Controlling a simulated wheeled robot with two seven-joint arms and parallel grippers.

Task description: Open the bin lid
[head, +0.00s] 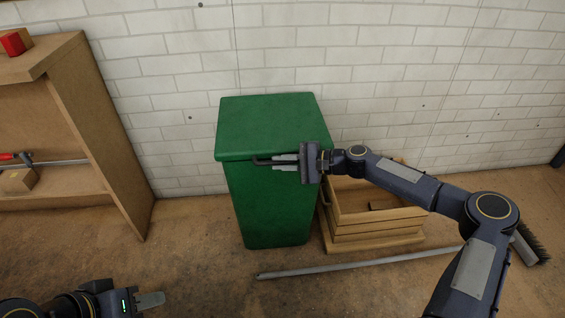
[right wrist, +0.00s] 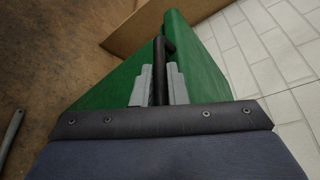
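A green bin (head: 270,205) stands against the white brick wall in the head view. Its green lid (head: 268,118) lies flat and closed on top. A dark bar handle (head: 258,161) sits at the lid's front edge. My right gripper (head: 282,162) is at this handle, coming from the right. In the right wrist view, the handle (right wrist: 160,60) runs between the two grey fingers, which are close on both sides of it. My left gripper (head: 150,300) is low at the bottom left, away from the bin. Its finger gap cannot be made out.
A wooden crate (head: 375,238) stands right of the bin, partly behind my right arm. A long-handled broom (head: 350,265) lies on the floor in front. A wooden shelf (head: 95,130) with a red block (head: 13,43) stands at left. Floor between shelf and bin is clear.

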